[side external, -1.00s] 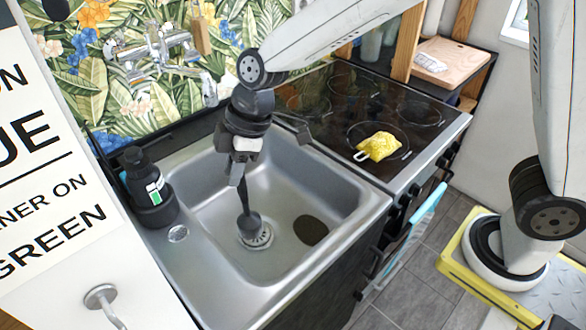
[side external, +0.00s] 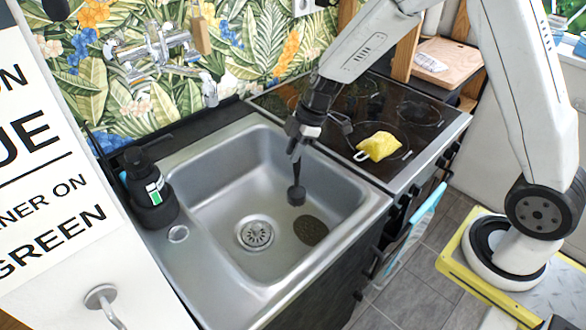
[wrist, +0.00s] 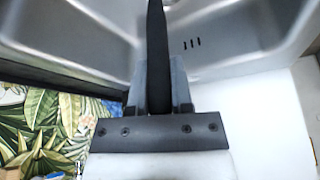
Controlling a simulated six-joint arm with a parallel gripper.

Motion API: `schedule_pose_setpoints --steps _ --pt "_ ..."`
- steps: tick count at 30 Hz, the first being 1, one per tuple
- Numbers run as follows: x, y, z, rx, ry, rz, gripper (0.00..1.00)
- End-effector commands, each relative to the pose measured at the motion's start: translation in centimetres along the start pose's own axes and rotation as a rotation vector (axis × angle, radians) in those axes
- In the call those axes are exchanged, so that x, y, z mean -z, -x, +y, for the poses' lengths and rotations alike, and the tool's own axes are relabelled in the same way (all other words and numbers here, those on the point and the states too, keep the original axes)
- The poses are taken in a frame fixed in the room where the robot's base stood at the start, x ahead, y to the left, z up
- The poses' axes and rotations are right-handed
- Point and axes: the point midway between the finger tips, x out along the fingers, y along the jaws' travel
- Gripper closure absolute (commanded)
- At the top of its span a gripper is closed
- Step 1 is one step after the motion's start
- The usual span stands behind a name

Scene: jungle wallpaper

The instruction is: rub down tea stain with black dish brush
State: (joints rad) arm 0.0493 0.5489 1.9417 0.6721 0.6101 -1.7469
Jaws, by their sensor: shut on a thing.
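The tea stain (side external: 310,230) is a dark brown oval on the sink floor, right of the drain. My gripper (side external: 298,146) is shut on the handle of the black dish brush (side external: 297,194), which hangs head down over the sink. In the side view the brush head appears just above and left of the stain; I cannot tell whether it touches the sink floor. In the wrist view the brush handle (wrist: 157,55) runs up between the fingers, and the brush head and the stain are out of sight.
The steel sink (side external: 215,205) has raised walls around the brush. A black soap bottle (side external: 150,190) stands on its left rim. The stove (side external: 400,115) to the right holds a yellow cloth (side external: 379,146). The tap (side external: 165,50) is at the back wall.

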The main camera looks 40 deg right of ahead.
Motion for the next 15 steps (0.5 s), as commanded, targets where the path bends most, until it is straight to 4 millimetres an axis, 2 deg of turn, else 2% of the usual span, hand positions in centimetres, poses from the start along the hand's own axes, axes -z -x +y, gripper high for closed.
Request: schedule_pose_setpoints --steps 7,15 --pt "-0.2 -0.5 0.0 0.001 -0.001 -0.001 1.0" --pt "-1.1 -2.6 0.0 0.001 -0.001 -0.001 1.0"
